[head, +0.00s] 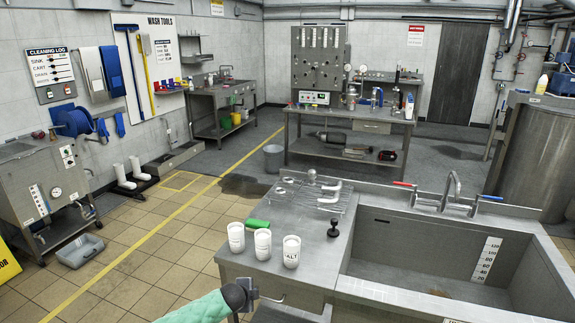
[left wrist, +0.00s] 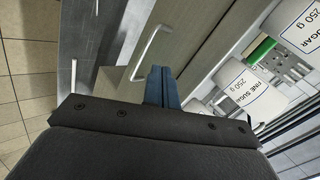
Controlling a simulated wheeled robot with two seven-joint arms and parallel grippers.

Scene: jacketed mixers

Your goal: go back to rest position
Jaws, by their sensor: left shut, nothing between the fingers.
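My left gripper (head: 246,289) is at the bottom of the head view, low in front of the sink counter and beside a metal bar handle (head: 271,298). My arm behind it wears a pale green sleeve. In the left wrist view the blue fingers (left wrist: 161,72) are together and empty. The handle (left wrist: 150,52) shows just beyond them, on a flat front panel (left wrist: 205,45). I cannot tell whether fingers and handle touch. My right gripper is not in view.
Three white tubs (head: 263,244) stand near the counter's front left edge, close above my gripper. A green item (head: 257,224), a wire rack (head: 310,195) and a black knobbed tool (head: 333,229) lie behind. The sink (head: 420,255) is right. The tiled floor (head: 130,245) at left is largely open.

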